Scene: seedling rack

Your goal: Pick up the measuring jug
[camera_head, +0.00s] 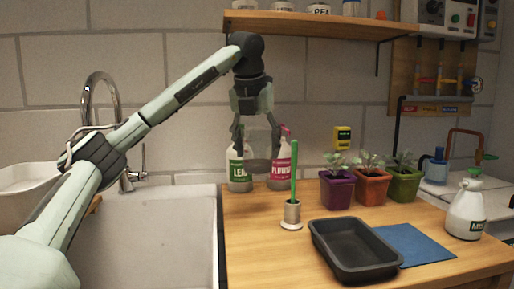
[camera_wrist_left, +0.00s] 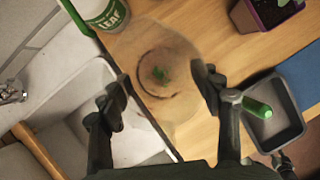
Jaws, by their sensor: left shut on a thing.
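The measuring jug (camera_wrist_left: 165,50) is a see-through, smoky vessel with a dark ring and a small green mark in its middle. It shows in the left wrist view between the fingers of my left gripper (camera_wrist_left: 160,108). In the head view the jug (camera_head: 258,166) is a faint grey shape between the fingertips of my left gripper (camera_head: 257,146), in front of the spray bottles. My left gripper points down and is shut on the jug, which appears held above the wooden counter. My right gripper is not seen.
A LEAF bottle (camera_head: 238,171) and a FLOWER bottle (camera_head: 279,174) stand behind the jug. A metal holder with a green stick (camera_head: 294,190), a black tray (camera_head: 345,266), a blue mat (camera_head: 423,247) and potted seedlings (camera_head: 372,187) stand to the right. The sink (camera_head: 150,240) is left.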

